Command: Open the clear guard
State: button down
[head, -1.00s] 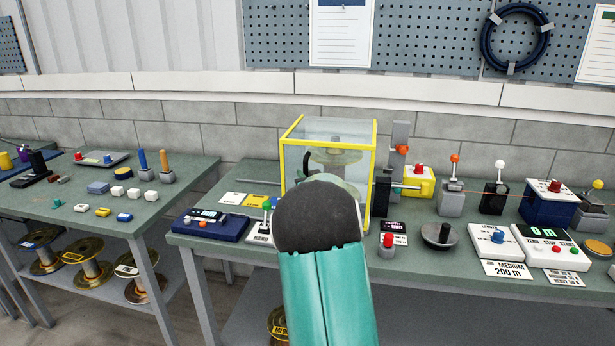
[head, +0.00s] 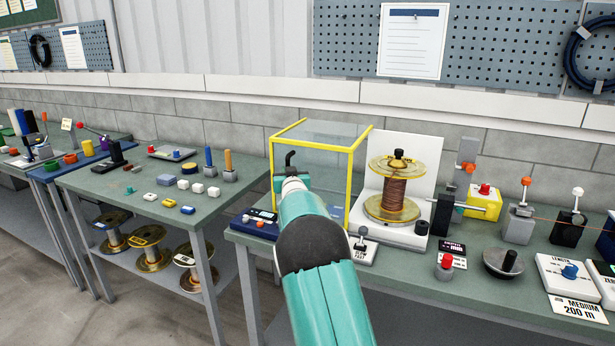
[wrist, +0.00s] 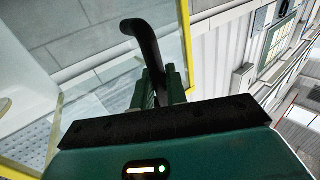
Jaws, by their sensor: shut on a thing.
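The clear guard (head: 350,178) is a clear box with yellow edges on the middle bench. It stands to the left of the copper-wound spool (head: 391,196), which sits uncovered in front of a white back panel. My gripper (head: 291,172) is at the near left side of the guard, shut on its black bent handle (head: 290,158). In the wrist view the handle (wrist: 146,42) rises from between the fingers of my gripper (wrist: 160,88). The guard's yellow edge (wrist: 187,40) and clear pane lie beside it. My arm hides part of the guard's lower front.
A joystick box (head: 362,245) and a blue device (head: 258,222) sit close to the guard's base. A black clamp and rod (head: 444,214) stand right of the spool. A gap separates this bench from the left bench (head: 150,205), which holds small blocks.

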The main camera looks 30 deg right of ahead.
jog(key=shift+w+a, duration=0.7)
jog(key=shift+w, duration=0.1)
jog(key=c, duration=1.5)
grip_release()
jog(key=shift+s, duration=0.1)
jog(key=v, duration=1.3)
jog(key=shift+s, duration=0.3)
